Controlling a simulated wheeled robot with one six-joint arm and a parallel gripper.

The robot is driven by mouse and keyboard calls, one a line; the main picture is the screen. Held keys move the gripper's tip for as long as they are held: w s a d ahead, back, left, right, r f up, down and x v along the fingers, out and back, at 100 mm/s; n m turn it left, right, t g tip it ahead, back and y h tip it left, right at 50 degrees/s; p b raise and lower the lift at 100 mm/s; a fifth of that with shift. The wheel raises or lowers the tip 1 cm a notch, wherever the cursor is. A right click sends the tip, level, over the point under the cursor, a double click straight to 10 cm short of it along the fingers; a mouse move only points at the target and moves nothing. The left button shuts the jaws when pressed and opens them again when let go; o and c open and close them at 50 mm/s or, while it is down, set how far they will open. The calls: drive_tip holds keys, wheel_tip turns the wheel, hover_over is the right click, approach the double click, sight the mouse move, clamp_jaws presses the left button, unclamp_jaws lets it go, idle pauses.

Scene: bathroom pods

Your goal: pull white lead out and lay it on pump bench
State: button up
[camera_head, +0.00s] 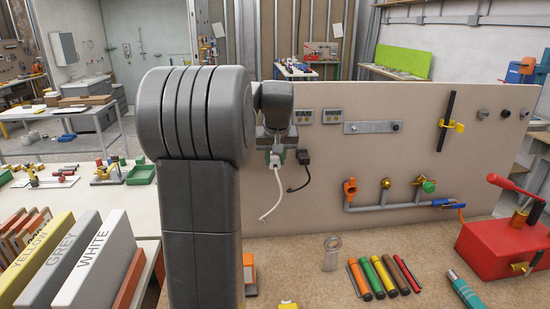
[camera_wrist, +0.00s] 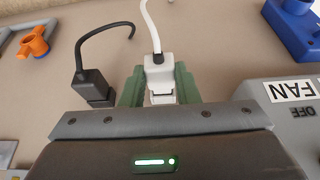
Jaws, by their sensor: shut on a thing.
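The white lead (camera_head: 270,200) hangs from its white plug in front of the upright beige panel; in the wrist view the plug (camera_wrist: 160,72) sits between two green fingers. My gripper (camera_head: 275,157) is shut on this plug, and its fingers (camera_wrist: 158,85) press its sides. I cannot tell whether the plug is still seated in a socket, as my gripper hides its base. A black lead (camera_head: 303,158) with its own plug (camera_wrist: 95,88) is just beside it.
Pipes with valves (camera_head: 395,202) run along the panel. FAN switches (camera_head: 303,117) are near my gripper. Labelled boards (camera_head: 95,260) stand at left.

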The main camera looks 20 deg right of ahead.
drive_tip(key=shift+s+a+b, duration=0.2)
drive_tip(key=shift+s, duration=0.55)
drive_tip(key=shift+s+a+b, duration=0.15)
drive_tip(key=shift+s, duration=0.55)
